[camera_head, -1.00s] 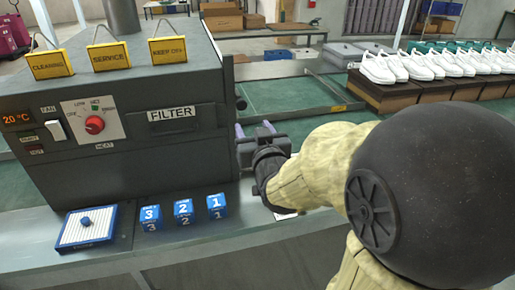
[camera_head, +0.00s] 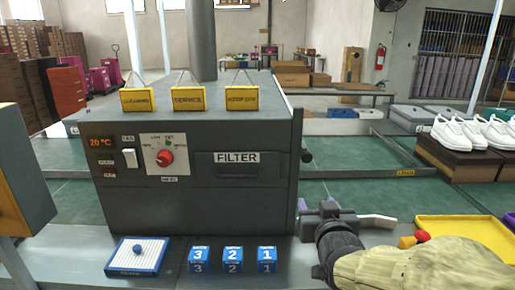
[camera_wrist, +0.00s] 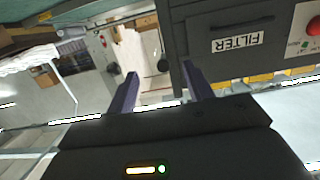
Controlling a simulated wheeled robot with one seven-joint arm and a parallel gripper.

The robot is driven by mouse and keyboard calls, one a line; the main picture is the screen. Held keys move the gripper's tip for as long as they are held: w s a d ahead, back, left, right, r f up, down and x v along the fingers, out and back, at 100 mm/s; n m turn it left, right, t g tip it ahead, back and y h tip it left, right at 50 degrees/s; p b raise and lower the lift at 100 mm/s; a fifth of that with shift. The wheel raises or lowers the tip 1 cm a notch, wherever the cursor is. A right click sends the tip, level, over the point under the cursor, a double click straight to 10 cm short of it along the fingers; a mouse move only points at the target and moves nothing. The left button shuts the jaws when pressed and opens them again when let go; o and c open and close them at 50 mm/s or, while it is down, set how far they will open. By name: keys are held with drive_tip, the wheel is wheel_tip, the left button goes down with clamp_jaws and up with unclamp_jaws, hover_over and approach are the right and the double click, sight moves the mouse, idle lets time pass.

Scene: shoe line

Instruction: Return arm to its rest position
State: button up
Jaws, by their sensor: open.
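My gripper (camera_head: 331,207) is at the right of the grey machine (camera_head: 205,215) in the head view, above the front ledge. In the wrist view its two purple fingers (camera_wrist: 160,92) are apart with nothing between them, so it is open and empty. My arm, in a pale yellow sleeve, runs from the lower right corner of the head view to the gripper. The machine's FILTER drawer (camera_head: 237,172) is shut; it also shows at the upper right of the wrist view (camera_wrist: 236,32).
Blue numbered blocks (camera_head: 232,259) and a blue-white pad (camera_head: 137,256) lie on the ledge before the machine. A yellow tray (camera_head: 470,232) with small red and yellow items is at the right. White shoes (camera_head: 455,133) stand on brown boxes behind it.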

drive_tip(key=s+a+f+g, duration=0.1)
drive_tip(key=s+f+g, duration=0.3)
drive_tip(key=f, duration=0.3)
drive_tip(key=s+a+f+g+y, duration=0.1)
drive_tip(key=s+f+g, duration=0.35)
drive_tip(key=f, duration=0.25)
drive_tip(key=s+a+f+g, duration=0.1)
drive_tip(key=s+f+g, duration=0.35)
drive_tip(key=f, duration=0.25)
wheel_tip(320, 180, up, 24)
drive_tip(key=p, duration=2.3)
drive_tip(key=shift+w+f+n+g, duration=0.25)
drive_tip(key=shift+n+g, duration=0.05)
drive_tip(key=shift+n, duration=0.1)
drive_tip(key=shift+a, duration=0.1)
drive_tip(key=c, duration=0.3)
drive_tip(key=shift+w, duration=0.2)
drive_tip(key=shift+c, duration=0.2)
